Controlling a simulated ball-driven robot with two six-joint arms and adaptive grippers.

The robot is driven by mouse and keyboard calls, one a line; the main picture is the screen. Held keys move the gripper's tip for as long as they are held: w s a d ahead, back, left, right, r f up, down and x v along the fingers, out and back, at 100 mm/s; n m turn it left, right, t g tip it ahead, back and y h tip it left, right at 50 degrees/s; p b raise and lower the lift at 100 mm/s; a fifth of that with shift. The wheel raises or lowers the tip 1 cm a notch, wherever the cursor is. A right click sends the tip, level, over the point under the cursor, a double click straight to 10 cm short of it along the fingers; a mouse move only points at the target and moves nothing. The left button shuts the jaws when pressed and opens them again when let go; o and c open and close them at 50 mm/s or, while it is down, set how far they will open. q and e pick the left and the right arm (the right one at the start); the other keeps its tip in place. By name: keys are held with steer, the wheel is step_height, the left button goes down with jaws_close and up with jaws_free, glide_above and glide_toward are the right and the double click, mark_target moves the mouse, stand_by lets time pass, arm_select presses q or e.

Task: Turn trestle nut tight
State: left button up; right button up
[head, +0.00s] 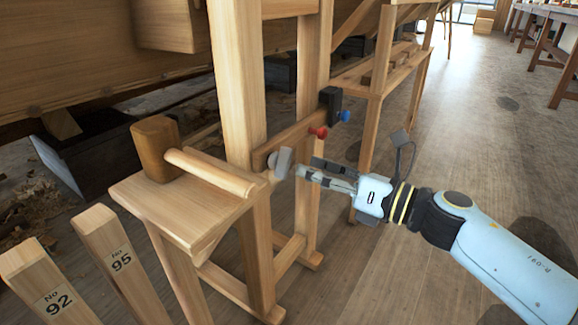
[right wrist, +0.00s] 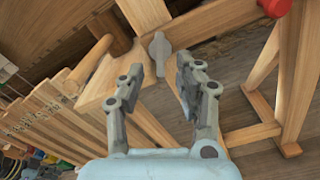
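The trestle nut (head: 282,162) is a grey metal wing nut on the side of the wooden trestle (head: 240,80), just past the end of a small shelf. In the right wrist view the nut (right wrist: 160,52) stands roughly upright, a little beyond the fingertips and between their lines. My right gripper (head: 305,170) comes in from the right with its tips close to the nut. In the right wrist view the right gripper (right wrist: 161,80) is open, with a clear gap and nothing between its fingers. My left gripper is not in view.
A wooden mallet (head: 155,148) lies on the trestle shelf (head: 165,207). A red knob (head: 319,132) and a blue knob (head: 345,116) sit just above the right gripper, by a dark block (head: 330,98). Numbered wooden posts (head: 110,245) stand at lower left. Open floor lies to the right.

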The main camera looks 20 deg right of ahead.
mark_target(289, 163)
steer(key=x, duration=0.5)
steer(key=shift+w+a, duration=0.15)
steer(key=shift+w, duration=0.05)
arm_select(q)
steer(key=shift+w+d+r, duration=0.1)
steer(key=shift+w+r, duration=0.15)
arm_select(e)
jaws_close()
